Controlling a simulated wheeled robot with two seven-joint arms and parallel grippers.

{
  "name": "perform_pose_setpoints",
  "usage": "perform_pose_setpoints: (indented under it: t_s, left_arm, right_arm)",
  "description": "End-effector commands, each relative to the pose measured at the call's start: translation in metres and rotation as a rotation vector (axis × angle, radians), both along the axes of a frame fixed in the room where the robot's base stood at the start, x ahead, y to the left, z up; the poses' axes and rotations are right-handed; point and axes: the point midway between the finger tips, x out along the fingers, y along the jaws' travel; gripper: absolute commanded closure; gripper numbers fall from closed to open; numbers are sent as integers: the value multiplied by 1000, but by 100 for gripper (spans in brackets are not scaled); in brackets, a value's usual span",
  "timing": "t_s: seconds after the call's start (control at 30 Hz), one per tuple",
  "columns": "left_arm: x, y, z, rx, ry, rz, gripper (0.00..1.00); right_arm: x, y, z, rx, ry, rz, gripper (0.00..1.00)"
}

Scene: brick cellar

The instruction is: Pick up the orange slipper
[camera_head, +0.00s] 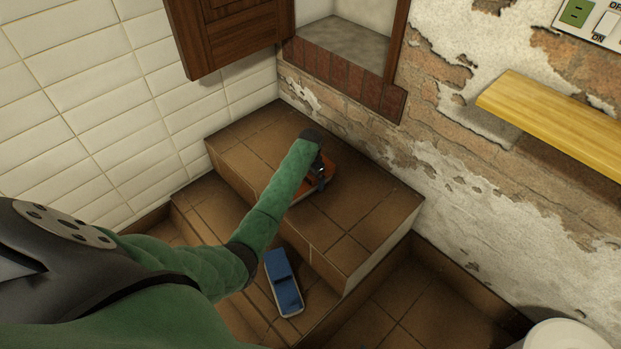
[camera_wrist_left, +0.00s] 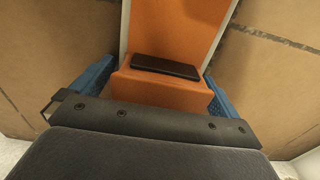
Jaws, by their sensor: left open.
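The orange slipper (camera_head: 329,163) lies on the upper brown tiled step, partly hidden by my left arm and gripper. In the left wrist view the orange slipper (camera_wrist_left: 172,28) fills the middle, with a light sole edge and a dark patch on it. My left gripper (camera_head: 319,178) is over the slipper. Its blue fingers stand apart on either side of the slipper in the left wrist view (camera_wrist_left: 158,88); whether they touch it I cannot tell. My right gripper is not in view.
A blue slipper (camera_head: 283,283) lies on the lower step (camera_head: 200,205). The upper step (camera_head: 375,215) has bare room right of the gripper. A white tiled wall (camera_head: 90,90) and a brick wall (camera_head: 450,150) close the corner. A yellow wooden shelf (camera_head: 555,120) juts out at right.

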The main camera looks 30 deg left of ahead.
Motion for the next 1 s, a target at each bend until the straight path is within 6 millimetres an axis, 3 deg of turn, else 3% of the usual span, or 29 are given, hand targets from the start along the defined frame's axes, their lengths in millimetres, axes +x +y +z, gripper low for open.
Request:
perform_pose_setpoints:
  t_s: [0.03,0.2,0.23,0.57,0.8,1.0]
  left_arm:
    - [0,0,0,0,0,0,2]
    - [0,0,0,0,0,0,35]
    - [0,0,0,0,0,0,38]
    - [0,0,7,1,0,0,38]
    - [1,1,48,2,-3,-1,38]
    - [-3,-47,70,-1,-2,-2,38]
  right_arm:
    - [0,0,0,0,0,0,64]
    - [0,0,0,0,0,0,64]
    - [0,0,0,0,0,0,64]
    - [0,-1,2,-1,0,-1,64]
    - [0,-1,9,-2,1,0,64]
    - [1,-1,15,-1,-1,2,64]
